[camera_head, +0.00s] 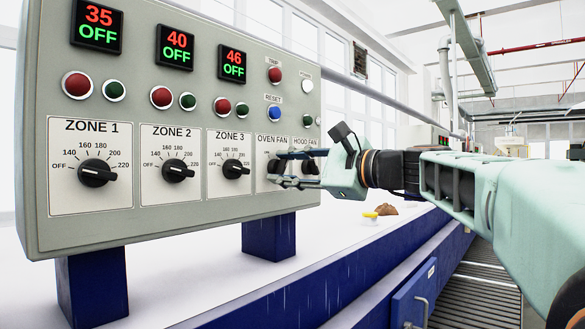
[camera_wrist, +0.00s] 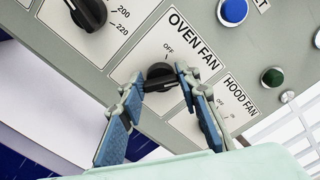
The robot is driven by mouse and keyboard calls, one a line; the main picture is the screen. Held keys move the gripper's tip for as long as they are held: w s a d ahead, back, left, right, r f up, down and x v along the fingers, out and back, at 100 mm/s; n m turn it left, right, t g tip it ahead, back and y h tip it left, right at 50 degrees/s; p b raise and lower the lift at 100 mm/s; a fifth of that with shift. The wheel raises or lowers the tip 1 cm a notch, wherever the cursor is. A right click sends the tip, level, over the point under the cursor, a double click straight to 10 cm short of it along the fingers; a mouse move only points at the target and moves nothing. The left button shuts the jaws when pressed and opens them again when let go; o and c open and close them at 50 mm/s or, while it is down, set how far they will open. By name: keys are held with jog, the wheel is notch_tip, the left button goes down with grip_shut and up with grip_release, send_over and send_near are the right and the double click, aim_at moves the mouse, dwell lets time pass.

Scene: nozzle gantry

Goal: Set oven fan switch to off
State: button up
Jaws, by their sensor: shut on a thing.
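The oven fan switch (camera_wrist: 159,75) is a black rotary knob on a white plate labelled OVEN FAN. In the wrist view, the OFF mark (camera_wrist: 168,49) is just above the knob. The other mark is hidden behind my right finger, and I cannot tell for sure where the knob points. My gripper (camera_wrist: 160,80) is shut on the knob, one finger on each side. In the head view, my gripper (camera_head: 274,167) reaches the panel from the right and its fingers partly cover the oven fan plate (camera_head: 264,143).
The grey control panel (camera_head: 150,222) also carries the Zone 1 knob (camera_head: 97,173), the Zone 2 knob (camera_head: 178,171) and the Zone 3 knob (camera_head: 236,169). The hood fan plate (camera_wrist: 237,105) is close by on the right. A blue reset button (camera_head: 275,114) is above.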

jog(key=shift+c, duration=1.1)
jog(key=shift+f+n+b, duration=0.15)
jog(key=shift+n+b, duration=0.15)
jog(key=shift+b, duration=0.15)
jog(key=n+b, duration=0.1)
jog(key=b, duration=0.1)
jog(key=n+b, duration=0.2)
jog(key=shift+f+n, duration=0.2)
jog(key=shift+n, duration=0.1)
jog(key=n+b, duration=0.3)
jog(key=n, duration=0.1)
jog(key=shift+b, duration=0.4)
jog(key=shift+n+b, duration=0.95)
jog(key=shift+n, duration=0.85)
jog(key=shift+r, duration=0.1)
jog(key=o, duration=1.2)
jog(key=shift+c, duration=0.2)
